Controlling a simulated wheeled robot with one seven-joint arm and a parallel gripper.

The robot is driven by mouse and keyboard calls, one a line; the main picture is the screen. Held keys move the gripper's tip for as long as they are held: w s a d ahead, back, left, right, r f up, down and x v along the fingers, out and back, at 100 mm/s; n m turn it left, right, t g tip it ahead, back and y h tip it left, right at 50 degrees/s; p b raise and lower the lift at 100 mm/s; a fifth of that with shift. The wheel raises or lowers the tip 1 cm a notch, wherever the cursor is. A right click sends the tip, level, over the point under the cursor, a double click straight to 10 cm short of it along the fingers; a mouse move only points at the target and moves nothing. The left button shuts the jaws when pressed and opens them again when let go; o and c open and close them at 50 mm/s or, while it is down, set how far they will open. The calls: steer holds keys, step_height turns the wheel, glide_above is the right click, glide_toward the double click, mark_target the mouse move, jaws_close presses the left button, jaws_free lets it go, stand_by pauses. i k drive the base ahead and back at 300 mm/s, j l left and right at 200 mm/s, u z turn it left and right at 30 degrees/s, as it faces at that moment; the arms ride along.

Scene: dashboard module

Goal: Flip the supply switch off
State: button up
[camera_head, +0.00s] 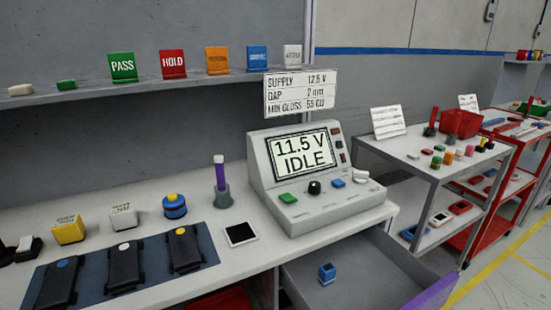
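A grey console (330,213) stands on the bench, its screen (299,154) reading "11.5 V IDLE". Its sloped front carries a green button (288,198), a black knob (314,187), a blue button (338,183) and a white switch-like part (361,176) at the right end. The small labels are unreadable, so I cannot tell for certain which control is the supply switch, or its position. My gripper is not in view.
A card (300,93) above reads "SUPPLY 12.5 V". A dark-screened white device (240,234) and a purple-topped tube in a holder (221,174) stand left of the console. An open drawer (365,271) holding a blue block (326,274) juts out below.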

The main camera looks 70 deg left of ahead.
mark_target(287, 198)
steer(key=u, duration=1.75)
